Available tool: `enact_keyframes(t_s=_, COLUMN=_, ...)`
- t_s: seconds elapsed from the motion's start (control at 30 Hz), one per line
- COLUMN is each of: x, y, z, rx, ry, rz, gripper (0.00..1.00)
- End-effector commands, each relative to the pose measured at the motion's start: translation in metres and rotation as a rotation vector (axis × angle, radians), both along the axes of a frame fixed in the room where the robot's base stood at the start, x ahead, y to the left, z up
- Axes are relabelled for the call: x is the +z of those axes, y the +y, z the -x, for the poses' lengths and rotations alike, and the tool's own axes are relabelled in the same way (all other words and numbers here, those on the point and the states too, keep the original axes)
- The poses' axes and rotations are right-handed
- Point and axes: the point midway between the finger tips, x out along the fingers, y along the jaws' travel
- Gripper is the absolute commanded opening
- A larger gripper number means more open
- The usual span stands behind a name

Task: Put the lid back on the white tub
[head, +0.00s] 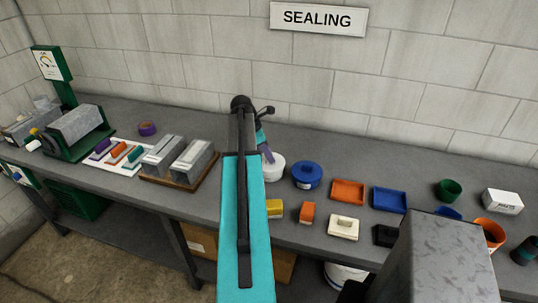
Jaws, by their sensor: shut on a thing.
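The white tub (275,172) stands on the grey bench, partly hidden behind my teal arm. My gripper (268,156) points down at its top, just left of the blue lidded tub (307,175). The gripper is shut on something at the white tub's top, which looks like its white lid. The fingertips are too small and too covered to make out clearly. Lid and tub blend together in white, so I cannot tell whether the lid is seated or held just above the rim.
Orange (347,191) and blue (389,200) trays lie to the right. A yellow block (274,209), an orange block (307,212) and a cream box (343,228) sit in front. Metal blocks (193,157) on a wooden board stand left. A block wall rises behind the bench.

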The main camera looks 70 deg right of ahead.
Motion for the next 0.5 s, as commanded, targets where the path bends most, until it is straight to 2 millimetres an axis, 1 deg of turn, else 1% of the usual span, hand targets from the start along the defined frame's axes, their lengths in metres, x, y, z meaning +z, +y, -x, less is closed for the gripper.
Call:
enact_keyframes(t_s=0.4, x=0.0000, y=0.0000, z=0.0000, rx=0.000, ry=0.000, rz=0.000, gripper=0.00)
enact_keyframes(t_s=0.43, x=0.0000, y=0.0000, z=0.0000, rx=0.000, ry=0.000, rz=0.000, gripper=0.18)
enact_keyframes(t_s=0.5, x=0.0000, y=0.0000, z=0.0000, rx=0.000, ry=0.000, rz=0.000, gripper=0.30)
